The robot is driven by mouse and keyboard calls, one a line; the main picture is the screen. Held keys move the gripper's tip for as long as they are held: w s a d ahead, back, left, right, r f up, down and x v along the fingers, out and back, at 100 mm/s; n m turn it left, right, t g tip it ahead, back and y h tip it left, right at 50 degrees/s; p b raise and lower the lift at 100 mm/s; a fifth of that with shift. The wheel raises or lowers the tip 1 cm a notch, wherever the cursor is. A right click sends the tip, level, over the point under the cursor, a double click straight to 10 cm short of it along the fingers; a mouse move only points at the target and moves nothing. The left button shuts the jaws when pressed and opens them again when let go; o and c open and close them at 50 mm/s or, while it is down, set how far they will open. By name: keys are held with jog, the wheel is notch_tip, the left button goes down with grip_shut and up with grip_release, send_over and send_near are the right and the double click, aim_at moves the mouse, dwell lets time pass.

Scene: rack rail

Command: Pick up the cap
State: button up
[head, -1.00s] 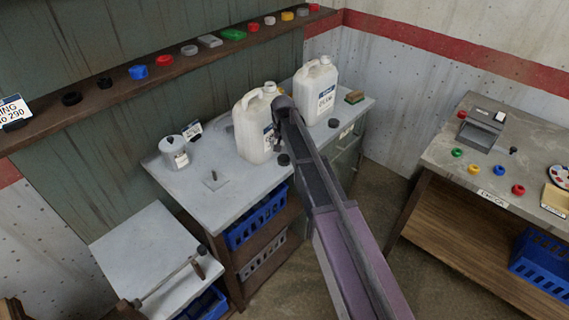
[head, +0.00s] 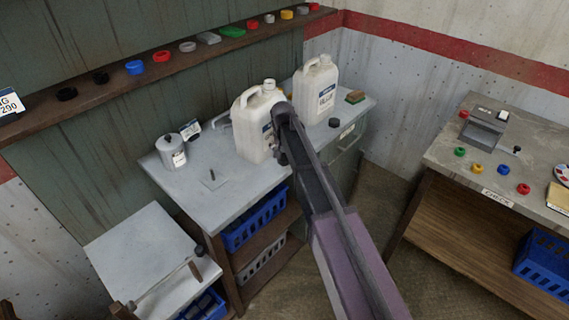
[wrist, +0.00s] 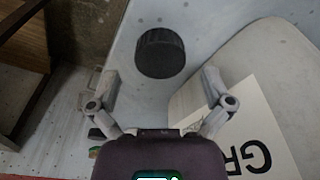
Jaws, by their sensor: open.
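A round black cap (wrist: 160,52) with a ribbed side lies on the pale grey bench top in the wrist view. My gripper (wrist: 160,84) is open and empty, its two fingers spread on either side below the cap in the picture. The cap is apart from both fingers. In the head view my gripper (head: 281,150) is low beside the left white jug (head: 251,130), and my arm hides much there.
The jug with a "GR" label (wrist: 255,125) stands close to my right finger in the wrist view. A grey canister (head: 172,151) and a small plate with a peg (head: 214,180) share the bench (head: 190,190). A shelf (head: 110,92) above holds several coloured caps.

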jog(key=shift+w+f+b, duration=0.15)
jog(key=shift+f+b, duration=0.55)
jog(key=shift+f, duration=0.3)
jog(key=c, duration=0.7)
